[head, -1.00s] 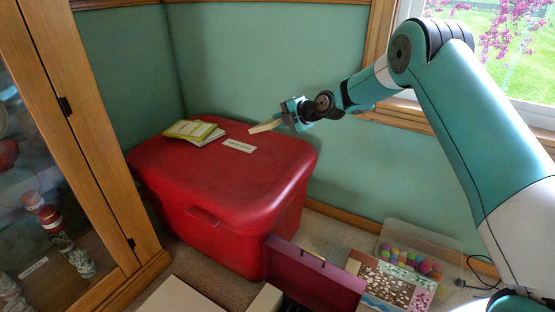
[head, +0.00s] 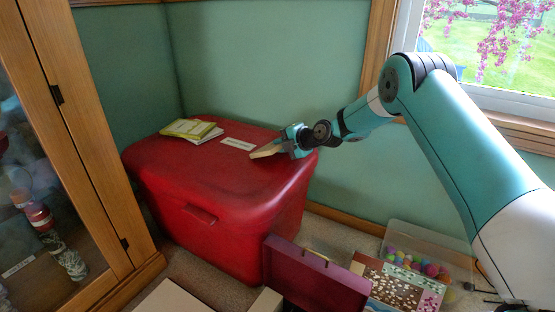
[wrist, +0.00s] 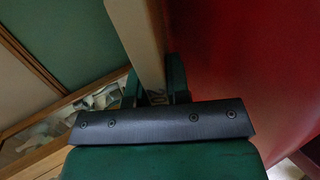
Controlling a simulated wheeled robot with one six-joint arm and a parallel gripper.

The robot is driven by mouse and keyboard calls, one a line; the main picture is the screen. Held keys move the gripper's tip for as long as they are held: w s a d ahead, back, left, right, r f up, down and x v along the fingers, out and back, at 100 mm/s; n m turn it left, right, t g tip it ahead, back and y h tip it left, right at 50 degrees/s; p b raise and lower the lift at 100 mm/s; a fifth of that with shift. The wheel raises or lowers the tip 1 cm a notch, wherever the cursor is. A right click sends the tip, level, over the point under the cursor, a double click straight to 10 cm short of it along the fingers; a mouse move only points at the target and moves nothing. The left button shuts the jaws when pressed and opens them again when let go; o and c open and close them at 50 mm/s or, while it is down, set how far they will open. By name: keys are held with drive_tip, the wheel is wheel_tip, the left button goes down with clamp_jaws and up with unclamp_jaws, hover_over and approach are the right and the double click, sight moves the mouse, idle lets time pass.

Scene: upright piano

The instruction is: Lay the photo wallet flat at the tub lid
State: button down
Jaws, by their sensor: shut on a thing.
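The photo wallet (head: 266,151) is a thin beige slab seen nearly edge-on in the head view. My gripper (head: 285,146) is shut on one end of it, at the right part of the red tub lid (head: 220,175). The wallet points left over the lid and looks tilted; I cannot tell whether it touches the lid. In the wrist view the wallet (wrist: 141,42) stands out between the two dark green fingers (wrist: 155,88), with the red lid (wrist: 240,60) to the right.
Yellow-green booklets (head: 190,129) lie at the lid's back left, and a white label strip (head: 237,144) lies near the wallet. The front of the lid is bare. A glass cabinet (head: 85,150) stands left; a maroon case (head: 315,280) and a clear tub of balls (head: 425,255) are on the floor.

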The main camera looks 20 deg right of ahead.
drive_tip(key=shift+r, duration=0.1)
drive_tip(key=c, duration=1.2)
unclamp_jaws()
drive_tip(key=shift+c, duration=0.2)
drive_tip(key=shift+p+v, duration=0.75)
drive_tip(key=shift+v, duration=3.25)
